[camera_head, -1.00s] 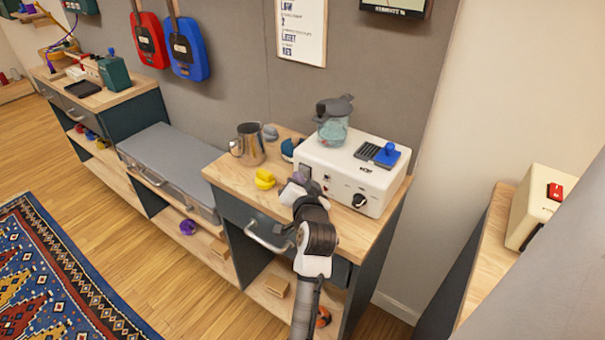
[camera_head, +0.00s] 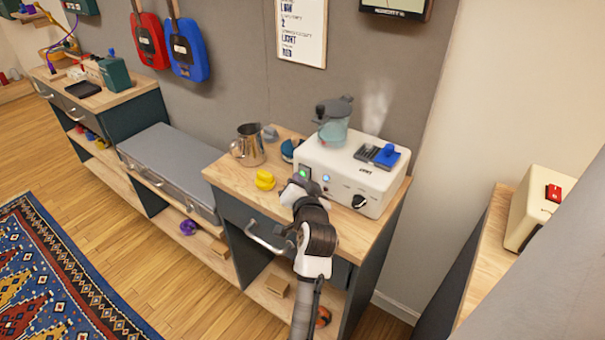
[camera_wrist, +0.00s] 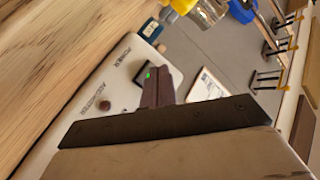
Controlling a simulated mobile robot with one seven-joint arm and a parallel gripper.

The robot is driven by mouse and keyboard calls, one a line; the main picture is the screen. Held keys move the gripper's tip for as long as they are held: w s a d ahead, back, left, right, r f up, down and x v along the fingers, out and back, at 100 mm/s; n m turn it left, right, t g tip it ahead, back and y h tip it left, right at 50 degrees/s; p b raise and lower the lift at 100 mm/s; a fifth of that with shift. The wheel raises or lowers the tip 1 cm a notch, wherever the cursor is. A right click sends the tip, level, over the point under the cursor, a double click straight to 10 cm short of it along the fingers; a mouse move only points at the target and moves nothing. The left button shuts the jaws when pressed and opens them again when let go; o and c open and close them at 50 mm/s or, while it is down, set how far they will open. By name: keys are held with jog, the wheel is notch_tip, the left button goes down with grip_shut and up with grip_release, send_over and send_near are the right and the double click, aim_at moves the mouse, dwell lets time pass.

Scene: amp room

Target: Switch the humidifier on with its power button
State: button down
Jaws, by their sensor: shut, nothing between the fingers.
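The humidifier (camera_head: 340,190) is a white box on the wooden cabinet top. It has a translucent teal tank and a black knob (camera_head: 359,201) on its front. A green light (camera_head: 304,172) glows at the front's left end, with a small blue light (camera_head: 326,179) beside it. Pale mist (camera_head: 375,110) rises above the box. My gripper (camera_head: 299,184) is shut and empty, just in front of the panel's left end. The wrist view shows its dark fingertips (camera_wrist: 157,82) beside the green light (camera_wrist: 149,74). I cannot tell whether they touch the panel.
A metal pitcher (camera_head: 248,147) and a yellow object (camera_head: 265,180) stand on the cabinet top (camera_head: 224,172) left of my gripper. A blue object (camera_head: 386,154) sits on top of the humidifier by a dark vent. A drawer handle (camera_head: 268,240) projects below.

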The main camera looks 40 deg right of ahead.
jog(key=shift+s+a+p, duration=0.25)
jog(key=shift+s+a, duration=0.1)
jog(key=shift+a, duration=0.6)
jog(key=shift+s+a+p, duration=0.2)
jog(key=shift+s+a, duration=0.1)
jog(key=shift+a, duration=0.65)
jog(key=shift+s+a+p, duration=0.25)
jog(key=shift+s+a, duration=0.1)
jog(key=shift+a, duration=0.6)
